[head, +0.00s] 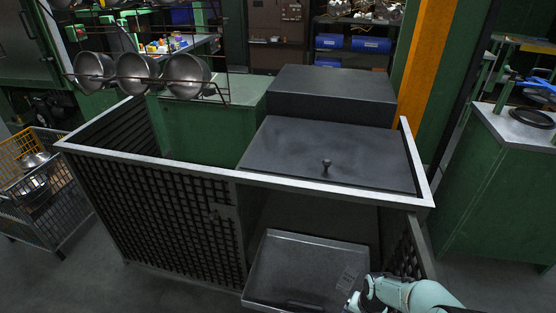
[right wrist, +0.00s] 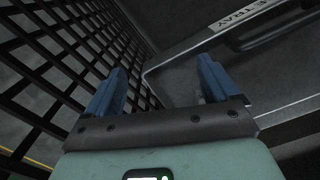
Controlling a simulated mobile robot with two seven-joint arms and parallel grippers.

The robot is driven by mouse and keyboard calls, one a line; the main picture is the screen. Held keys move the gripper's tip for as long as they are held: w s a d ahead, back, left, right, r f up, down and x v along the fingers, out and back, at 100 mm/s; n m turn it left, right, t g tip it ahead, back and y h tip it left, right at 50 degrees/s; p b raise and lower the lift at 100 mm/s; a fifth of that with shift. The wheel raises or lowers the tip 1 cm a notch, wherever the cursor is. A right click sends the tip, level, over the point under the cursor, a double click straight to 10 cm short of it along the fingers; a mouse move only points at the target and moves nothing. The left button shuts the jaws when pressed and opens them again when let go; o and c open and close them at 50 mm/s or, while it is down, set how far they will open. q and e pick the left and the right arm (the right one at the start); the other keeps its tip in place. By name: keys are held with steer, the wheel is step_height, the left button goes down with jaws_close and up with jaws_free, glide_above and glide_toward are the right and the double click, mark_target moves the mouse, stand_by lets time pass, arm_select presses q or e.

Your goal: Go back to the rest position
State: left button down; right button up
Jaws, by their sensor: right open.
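My right arm comes in at the bottom right of the head view, with its gripper (head: 356,300) at the right front corner of a dark metal tray (head: 300,262). In the right wrist view its two blue fingers (right wrist: 160,82) stand wide apart with nothing between them. The tray (right wrist: 185,75) shows beyond the fingers, with a white label ending in "TRAY" and a black handle at its upper right. I cannot tell whether a finger touches the tray. My left gripper is in neither view.
A mesh-walled enclosure (head: 180,215) with a pale top rim surrounds the tray's back. A dark knobbed lid (head: 330,152) lies within it. A wire cart (head: 45,205) stands left; a green cabinet (head: 490,190) stands right.

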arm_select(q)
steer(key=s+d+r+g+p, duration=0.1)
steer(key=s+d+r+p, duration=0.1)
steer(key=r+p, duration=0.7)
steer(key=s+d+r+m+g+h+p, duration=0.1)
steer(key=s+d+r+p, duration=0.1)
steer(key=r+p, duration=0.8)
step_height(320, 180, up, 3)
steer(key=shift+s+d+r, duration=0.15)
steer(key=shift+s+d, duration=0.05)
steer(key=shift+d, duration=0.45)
arm_select(e)
steer(key=s+a+r+n+y, duration=0.1)
steer(key=s+a+r, duration=0.1)
steer(key=s, duration=0.6)
steer(key=s+a+r+y, duration=0.1)
steer(key=s+a, duration=0.4)
steer(key=s, duration=0.4)
steer(key=s+a+r+n+y, duration=0.1)
steer(key=s+a, duration=0.3)
steer(key=s, duration=0.5)
steer(key=shift+s+a+r+n+g, duration=0.15)
steer(key=shift+r+n+g, duration=0.2)
steer(key=shift+r, duration=0.5)
